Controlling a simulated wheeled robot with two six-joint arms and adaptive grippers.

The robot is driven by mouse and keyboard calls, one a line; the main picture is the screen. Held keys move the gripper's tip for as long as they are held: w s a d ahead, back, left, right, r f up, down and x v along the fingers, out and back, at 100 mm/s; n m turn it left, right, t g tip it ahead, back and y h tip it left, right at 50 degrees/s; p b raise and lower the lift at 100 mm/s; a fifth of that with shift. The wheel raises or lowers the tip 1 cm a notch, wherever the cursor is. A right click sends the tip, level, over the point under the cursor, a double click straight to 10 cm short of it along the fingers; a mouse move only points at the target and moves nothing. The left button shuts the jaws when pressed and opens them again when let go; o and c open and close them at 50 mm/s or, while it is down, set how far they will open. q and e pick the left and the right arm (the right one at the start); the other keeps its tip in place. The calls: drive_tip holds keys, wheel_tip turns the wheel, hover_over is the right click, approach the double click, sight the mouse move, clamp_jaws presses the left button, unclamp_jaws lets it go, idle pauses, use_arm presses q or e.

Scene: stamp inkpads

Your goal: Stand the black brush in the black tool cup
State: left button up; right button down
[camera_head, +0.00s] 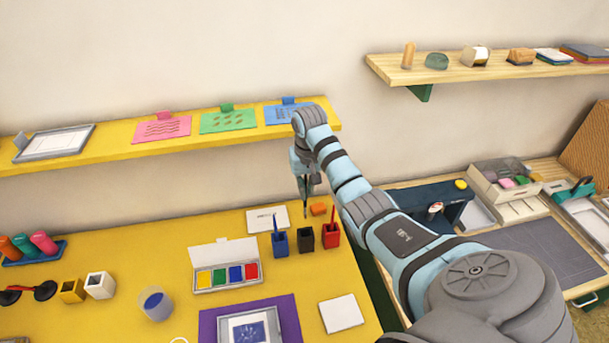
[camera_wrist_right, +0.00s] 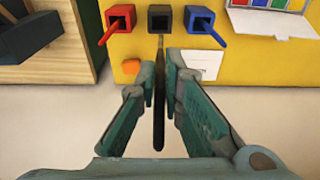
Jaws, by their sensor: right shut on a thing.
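The black brush (camera_wrist_right: 159,100) is held between the fingers of my right gripper (camera_wrist_right: 160,75), which is shut on it. In the head view my right gripper (camera_head: 305,180) hangs above the back edge of the yellow table, with the thin brush pointing down. The black tool cup (camera_head: 304,238) stands between a blue cup (camera_head: 280,242) and a red cup (camera_head: 331,236). In the right wrist view the black tool cup (camera_wrist_right: 159,18) has an empty-looking opening, and the brush's far end appears just short of it, apart from it. My left gripper is not in view.
The blue cup holds a blue brush and the red cup a red brush (camera_head: 332,216). An orange block (camera_head: 318,209) and a white card (camera_head: 267,219) lie behind the cups. A paint set (camera_head: 225,268) is left of them. A yellow shelf (camera_head: 240,130) is behind.

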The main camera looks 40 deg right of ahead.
wheel_tip(320, 180, down, 6)
drive_tip(key=shift+r, duration=0.1)
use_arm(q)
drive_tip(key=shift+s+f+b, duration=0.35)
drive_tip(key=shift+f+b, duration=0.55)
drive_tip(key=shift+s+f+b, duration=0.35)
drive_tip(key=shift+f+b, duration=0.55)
use_arm(e)
wheel_tip(320, 180, down, 6)
drive_tip(key=shift+f, duration=0.2)
drive_tip(key=shift+s+r, duration=0.1)
drive_tip(key=c, duration=1.6)
unclamp_jaws()
drive_tip(key=shift+c, duration=0.2)
wheel_tip(320, 180, up, 12)
hover_over(306, 203)
drive_tip(key=s+a, duration=0.1)
drive_tip(key=s, duration=0.1)
drive_tip(key=shift+a, duration=0.1)
